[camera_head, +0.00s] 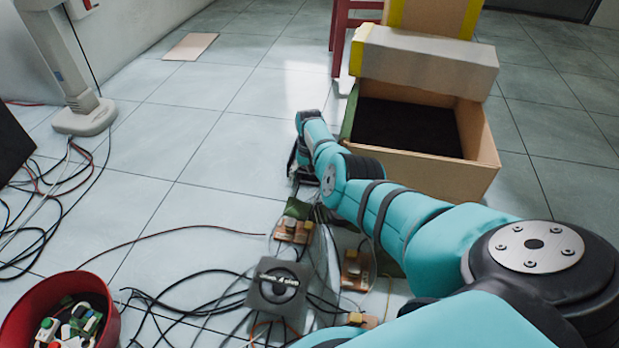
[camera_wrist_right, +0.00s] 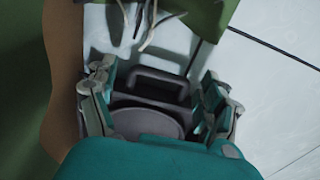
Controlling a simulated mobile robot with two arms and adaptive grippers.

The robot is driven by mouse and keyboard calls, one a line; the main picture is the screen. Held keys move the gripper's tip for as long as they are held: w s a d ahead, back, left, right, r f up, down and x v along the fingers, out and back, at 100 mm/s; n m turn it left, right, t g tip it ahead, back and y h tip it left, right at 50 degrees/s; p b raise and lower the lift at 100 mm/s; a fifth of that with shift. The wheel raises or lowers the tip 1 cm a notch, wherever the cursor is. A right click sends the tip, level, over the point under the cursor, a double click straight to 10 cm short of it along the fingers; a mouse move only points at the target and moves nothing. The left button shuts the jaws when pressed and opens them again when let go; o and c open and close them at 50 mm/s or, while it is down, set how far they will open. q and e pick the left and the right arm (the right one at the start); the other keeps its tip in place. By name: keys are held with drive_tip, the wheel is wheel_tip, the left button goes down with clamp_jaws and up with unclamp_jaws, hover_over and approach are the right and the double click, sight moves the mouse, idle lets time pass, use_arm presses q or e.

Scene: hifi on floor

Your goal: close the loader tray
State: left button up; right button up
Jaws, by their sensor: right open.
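In the right wrist view, a dark grey tray (camera_wrist_right: 150,121) with a round disc-shaped part and a raised, handle-like frame lies between the fingers of my right gripper (camera_wrist_right: 158,92). It looks like the loader tray, and part of it is hidden by the gripper. The fingers are apart, one on each side of it; I cannot tell whether they touch it. In the head view, my right gripper (camera_head: 299,166) is low, left of the cardboard box, and the tray cannot be made out there. My left gripper is out of view.
An open cardboard box (camera_head: 480,145) with a dark inside stands right of the gripper. A red bucket (camera_head: 100,318) stands at lower left. Floor left of the gripper is mostly clear.

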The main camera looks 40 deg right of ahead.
drive_tip(key=shift+r, duration=0.1)
wheel_tip(320, 180, up, 12)
idle(0.5)
idle(0.4)
